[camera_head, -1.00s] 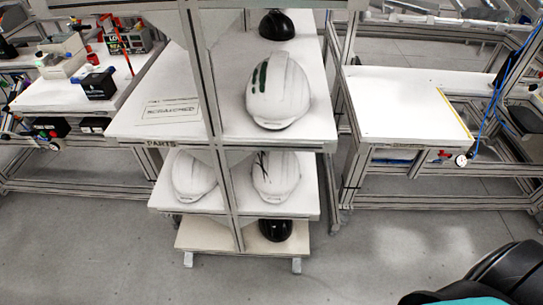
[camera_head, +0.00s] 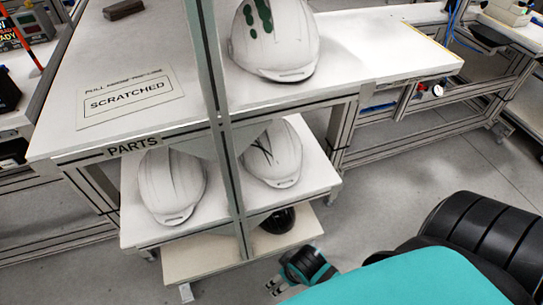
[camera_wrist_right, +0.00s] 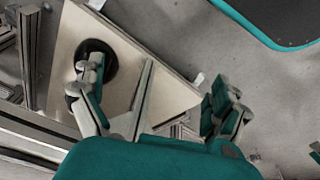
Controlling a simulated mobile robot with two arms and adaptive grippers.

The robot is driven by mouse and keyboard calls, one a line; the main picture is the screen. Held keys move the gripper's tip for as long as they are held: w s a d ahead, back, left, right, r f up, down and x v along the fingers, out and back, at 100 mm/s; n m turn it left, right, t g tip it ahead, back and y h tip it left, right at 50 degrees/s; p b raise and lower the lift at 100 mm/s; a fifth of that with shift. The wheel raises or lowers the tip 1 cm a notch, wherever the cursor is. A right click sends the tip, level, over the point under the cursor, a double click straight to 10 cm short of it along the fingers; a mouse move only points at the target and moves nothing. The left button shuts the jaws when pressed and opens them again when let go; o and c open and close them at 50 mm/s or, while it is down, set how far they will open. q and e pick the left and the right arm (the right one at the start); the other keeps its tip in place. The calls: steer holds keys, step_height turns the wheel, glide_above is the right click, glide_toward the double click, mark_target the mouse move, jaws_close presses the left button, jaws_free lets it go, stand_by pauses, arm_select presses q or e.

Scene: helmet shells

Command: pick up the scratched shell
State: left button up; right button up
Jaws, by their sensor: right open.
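A white shell with dark crossing scratch lines (camera_head: 273,155) sits on the middle shelf, right of the rack's front post. A plain white shell (camera_head: 170,186) sits left of the post on the same shelf. A white shell with green patches (camera_head: 272,42) stands on the top shelf. My right gripper (camera_head: 293,268) is open and empty, low in front of the rack's right side, apart from the shells. In the right wrist view its spread fingers (camera_wrist_right: 152,95) are over the bottom board, and no white shell shows there. My left gripper is not in view.
A black shell (camera_head: 278,220) sits on the bottom shelf (camera_head: 205,258); it also shows in the right wrist view (camera_wrist_right: 97,60), partly behind a finger. The upright post (camera_head: 226,150) stands between the white shells. A "SCRATCHED" label (camera_head: 130,98) lies on the top shelf. Floor at right is clear.

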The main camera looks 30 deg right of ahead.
step_height(320, 180, up, 4)
steer(key=w+d+n+t+b, duration=0.1)
steer(key=w+d+b, duration=0.1)
steer(key=b, duration=0.3)
steer(key=n+t+h+b, duration=0.2)
steer(key=n+t+h, duration=0.3)
steer(key=n+t, duration=1.7)
glide_toward(272, 125)
steer(key=w+r+n+g, duration=0.1)
steer(key=r+n+g, duration=0.1)
steer(key=w+r+n+g, duration=0.1)
steer(key=r+n+g, duration=0.1)
steer(key=n+g, duration=0.1)
steer(key=w+r+n+g, duration=0.1)
steer(key=r+n+g, duration=0.1)
steer(key=g, duration=0.1)
steer(key=shift+w+d+r+n, duration=0.15)
steer(key=shift+d+n, duration=0.1)
steer(key=shift+n, duration=0.15)
steer(key=b+x, duration=0.1)
steer(key=x, duration=0.4)
steer(key=shift+f, duration=0.2)
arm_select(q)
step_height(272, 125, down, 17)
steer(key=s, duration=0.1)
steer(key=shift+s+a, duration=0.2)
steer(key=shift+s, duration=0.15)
arm_select(e)
steer(key=shift+s, duration=0.2)
steer(key=c, duration=2.1)
